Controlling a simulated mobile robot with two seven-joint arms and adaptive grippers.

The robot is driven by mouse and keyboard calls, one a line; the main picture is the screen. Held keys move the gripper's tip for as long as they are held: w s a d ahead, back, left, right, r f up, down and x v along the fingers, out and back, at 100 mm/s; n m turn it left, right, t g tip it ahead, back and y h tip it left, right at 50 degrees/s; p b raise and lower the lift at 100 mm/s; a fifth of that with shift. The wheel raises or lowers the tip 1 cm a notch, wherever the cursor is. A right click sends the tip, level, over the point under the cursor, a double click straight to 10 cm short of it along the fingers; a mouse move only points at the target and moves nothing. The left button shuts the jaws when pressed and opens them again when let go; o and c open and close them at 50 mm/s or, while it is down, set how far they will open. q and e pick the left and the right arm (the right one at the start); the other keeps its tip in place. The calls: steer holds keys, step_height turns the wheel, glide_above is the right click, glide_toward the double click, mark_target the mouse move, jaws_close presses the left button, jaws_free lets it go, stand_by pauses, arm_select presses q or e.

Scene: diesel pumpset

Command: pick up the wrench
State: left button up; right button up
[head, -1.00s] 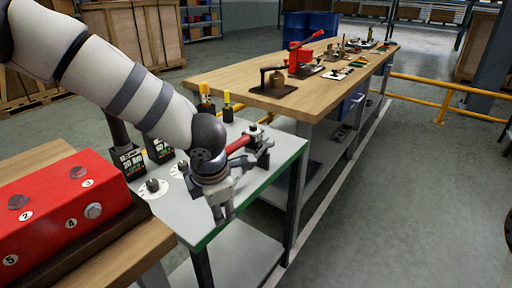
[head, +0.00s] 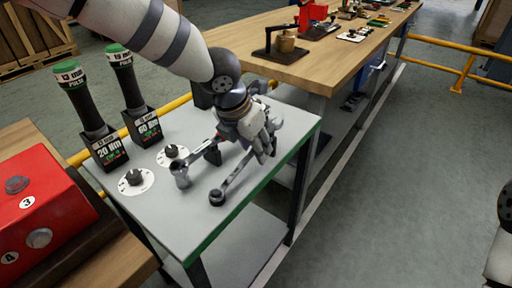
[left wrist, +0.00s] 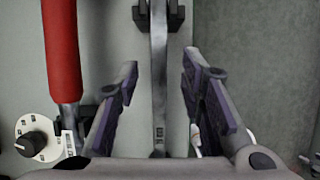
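In the left wrist view, the wrench shaft (left wrist: 158,95) runs between my left gripper's two fingers (left wrist: 160,85). The fingers are open, with a gap visible on each side of the shaft. A red-handled tool (left wrist: 62,50) lies left of the fingers there. My right gripper is not in view; only part of what looks like my right arm shows at the head view's right edge.
Two green-capped tools stand in black holders (head: 110,150) on the table (head: 190,225), beside numbered black knobs (head: 135,178). A red box (head: 40,205) sits at the left. A black bracket (left wrist: 158,14) holds the shaft's far part. A long wooden bench (head: 300,75) stands behind.

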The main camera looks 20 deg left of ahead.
arm_select(q)
steer(key=shift+x, duration=1)
steer(key=shift+r, duration=0.1)
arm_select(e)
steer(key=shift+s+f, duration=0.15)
arm_select(q)
jaws_close()
step_height(320, 180, up, 3)
steer(key=shift+w+r, duration=0.15)
steer(key=shift+r, duration=0.05)
steer(key=s+r+p, duration=0.1)
steer(key=s+r, duration=0.3)
steer(key=s, duration=0.3)
steer(key=s+a+r+p, duration=0.1)
steer(key=s+r, duration=0.4)
steer(key=s, duration=0.2)
steer(key=shift+r, duration=0.3)
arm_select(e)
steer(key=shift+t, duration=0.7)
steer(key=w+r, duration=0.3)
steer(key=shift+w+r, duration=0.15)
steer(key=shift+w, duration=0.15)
arm_select(q)
steer(key=shift+a, duration=0.15)
